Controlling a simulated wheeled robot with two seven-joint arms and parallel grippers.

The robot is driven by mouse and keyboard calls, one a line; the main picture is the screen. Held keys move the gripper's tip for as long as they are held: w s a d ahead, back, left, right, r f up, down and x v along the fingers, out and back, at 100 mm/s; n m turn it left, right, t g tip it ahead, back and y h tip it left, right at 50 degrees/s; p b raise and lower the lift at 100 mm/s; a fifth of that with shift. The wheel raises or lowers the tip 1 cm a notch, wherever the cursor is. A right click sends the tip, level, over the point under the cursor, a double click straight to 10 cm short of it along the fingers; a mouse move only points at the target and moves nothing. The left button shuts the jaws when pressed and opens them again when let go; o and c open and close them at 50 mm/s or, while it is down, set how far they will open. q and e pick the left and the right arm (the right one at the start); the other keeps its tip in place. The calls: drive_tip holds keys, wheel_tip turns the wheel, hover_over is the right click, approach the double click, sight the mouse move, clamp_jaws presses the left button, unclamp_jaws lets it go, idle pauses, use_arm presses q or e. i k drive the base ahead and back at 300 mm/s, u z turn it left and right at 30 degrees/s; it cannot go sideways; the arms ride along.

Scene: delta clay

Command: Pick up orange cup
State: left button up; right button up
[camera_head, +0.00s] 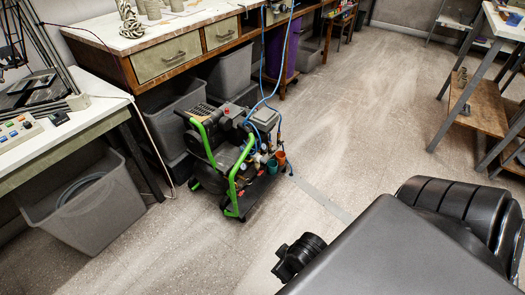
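A small orange cup (281,158) is near the right end of the green-framed air compressor (232,160), in the middle of the view. It sits beside a teal cup (272,167), low among the compressor's gauges and fittings. It is too small to tell exactly what it rests on. No gripper fingers show in the head view. Dark parts of my own body fill the lower right, well apart from the cup.
A workbench (180,32) with drawers runs along the back left. Grey bins (90,205) stand under the tables. A blue hose (262,70) hangs down to the compressor. A shelf rack (478,105) stands at right. The floor (370,110) between is open.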

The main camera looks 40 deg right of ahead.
sight(280, 156)
drive_tip(key=z, duration=1.4)
